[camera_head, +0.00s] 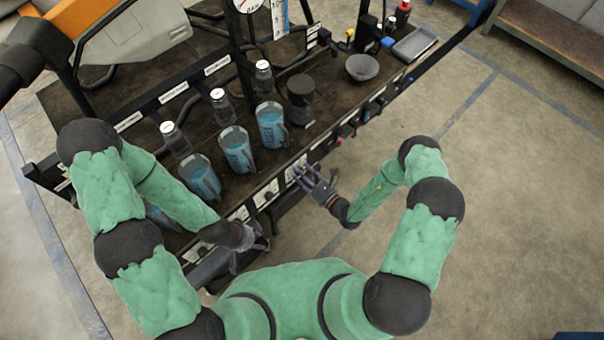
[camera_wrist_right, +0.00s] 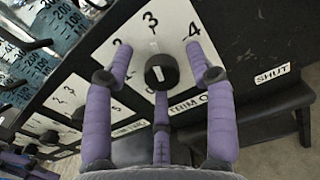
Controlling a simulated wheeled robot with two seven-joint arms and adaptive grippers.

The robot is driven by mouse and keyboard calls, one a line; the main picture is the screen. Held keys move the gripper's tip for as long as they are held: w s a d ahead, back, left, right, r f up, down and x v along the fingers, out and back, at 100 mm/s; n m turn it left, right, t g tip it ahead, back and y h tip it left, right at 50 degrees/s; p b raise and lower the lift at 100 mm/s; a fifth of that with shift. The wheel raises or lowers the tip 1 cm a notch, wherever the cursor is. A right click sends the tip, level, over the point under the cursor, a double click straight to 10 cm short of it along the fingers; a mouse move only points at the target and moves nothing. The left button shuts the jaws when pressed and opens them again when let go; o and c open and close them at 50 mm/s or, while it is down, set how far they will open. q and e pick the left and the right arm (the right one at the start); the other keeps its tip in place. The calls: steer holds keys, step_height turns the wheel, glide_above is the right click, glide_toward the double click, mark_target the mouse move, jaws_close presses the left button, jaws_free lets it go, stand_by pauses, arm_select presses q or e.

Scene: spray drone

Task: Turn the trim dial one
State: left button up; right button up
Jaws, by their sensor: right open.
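A black dial (camera_wrist_right: 160,71) sits on a white plate (camera_wrist_right: 185,28) marked 2, 3 and 4 in the right wrist view. Its white line points up toward the 3. In the head view my right gripper (camera_head: 307,174) is at the bench's front panel. My left gripper (camera_head: 255,240) is low by the panel further left; its opening is unclear.
More dial plates (camera_wrist_right: 62,100) lie to the left along the panel. Blue-filled jugs (camera_head: 237,150), several shakers (camera_head: 264,77) and a grey bowl (camera_head: 362,67) stand on the dark bench. A "SHUT" label (camera_wrist_right: 272,74) is to the right.

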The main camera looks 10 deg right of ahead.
steer(key=shift+w, duration=0.1)
steer(key=c, duration=1.1)
steer(key=shift+w+r+m+p, duration=0.1)
steer(key=shift+m+p, duration=0.25)
steer(key=shift+m, duration=0.15)
steer(key=o, duration=1.1)
steer(key=v, duration=1.2)
